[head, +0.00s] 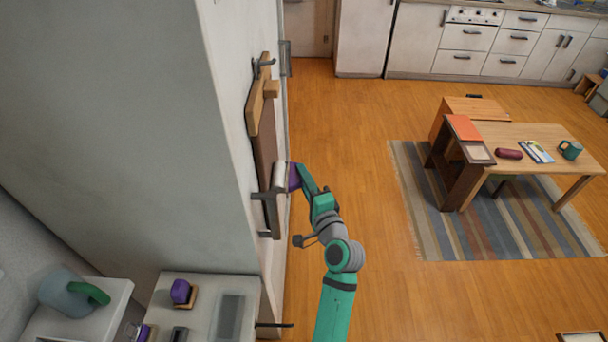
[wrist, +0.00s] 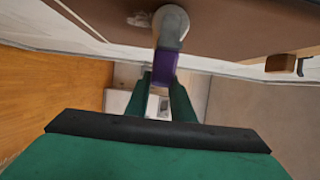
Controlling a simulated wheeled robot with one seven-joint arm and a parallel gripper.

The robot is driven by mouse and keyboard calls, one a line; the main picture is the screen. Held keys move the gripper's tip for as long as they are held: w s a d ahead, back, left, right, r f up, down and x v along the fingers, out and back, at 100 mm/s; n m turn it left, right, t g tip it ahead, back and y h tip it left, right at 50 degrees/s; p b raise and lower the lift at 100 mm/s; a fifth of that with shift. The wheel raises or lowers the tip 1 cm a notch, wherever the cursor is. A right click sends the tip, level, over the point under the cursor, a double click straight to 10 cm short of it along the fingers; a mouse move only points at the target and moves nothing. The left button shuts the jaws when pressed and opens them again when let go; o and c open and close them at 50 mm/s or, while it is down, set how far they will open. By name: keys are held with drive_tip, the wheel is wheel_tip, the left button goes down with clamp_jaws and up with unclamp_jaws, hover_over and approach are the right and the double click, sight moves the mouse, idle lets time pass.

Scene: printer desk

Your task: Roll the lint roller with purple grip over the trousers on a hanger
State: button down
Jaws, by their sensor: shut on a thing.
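The lint roller (head: 280,177) has a pale head and a purple grip. My gripper (head: 298,178) is shut on the purple grip, which shows between the green fingers in the wrist view (wrist: 164,68). The brown trousers (head: 264,140) hang flat along the wall from a wooden hanger (head: 255,106). The roller head (wrist: 172,24) lies over the lower part of the trousers in the wrist view (wrist: 235,28); I cannot tell for sure whether it touches. A pale lint patch (wrist: 139,18) shows on the cloth, left of the head.
Dark wall brackets (head: 265,196) stick out near the roller. The wooden floor (head: 340,130) to the right is clear up to the striped rug (head: 430,235) and table.

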drive_tip(key=shift+a+f, duration=0.1)
drive_tip(key=shift+f, duration=0.25)
drive_tip(key=shift+f, duration=0.1)
drive_tip(key=shift+f, duration=1.05)
drive_tip(key=shift+f, duration=1)
